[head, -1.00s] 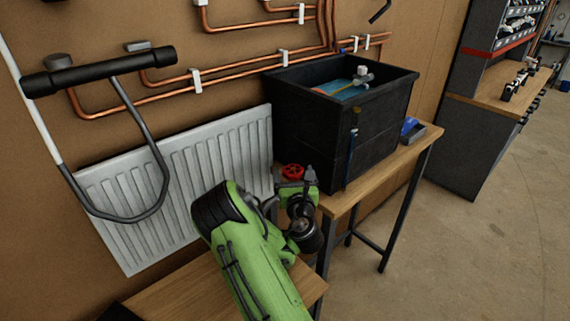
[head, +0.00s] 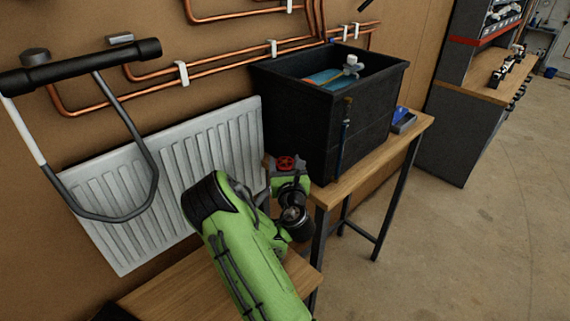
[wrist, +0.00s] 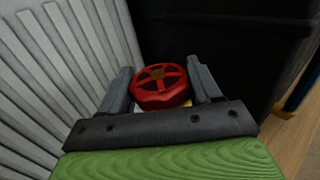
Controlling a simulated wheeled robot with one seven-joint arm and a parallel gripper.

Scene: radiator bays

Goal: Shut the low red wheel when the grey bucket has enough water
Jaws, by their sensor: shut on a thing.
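In the wrist view the red wheel (wrist: 160,86) is spoked and lies between my two grey fingers. My gripper (wrist: 161,88) is shut on it. In the head view my gripper (head: 287,170) is small and partly hidden by my green arm. The grey bucket is not seen in either view, so its water level cannot be told.
A white ribbed radiator (head: 190,165) hangs on the wall at left. A black tank (head: 300,120) with water and a float valve (head: 350,66) stands on a wooden bench (head: 380,155). Copper pipes (head: 215,67) run above. The floor at right is clear.

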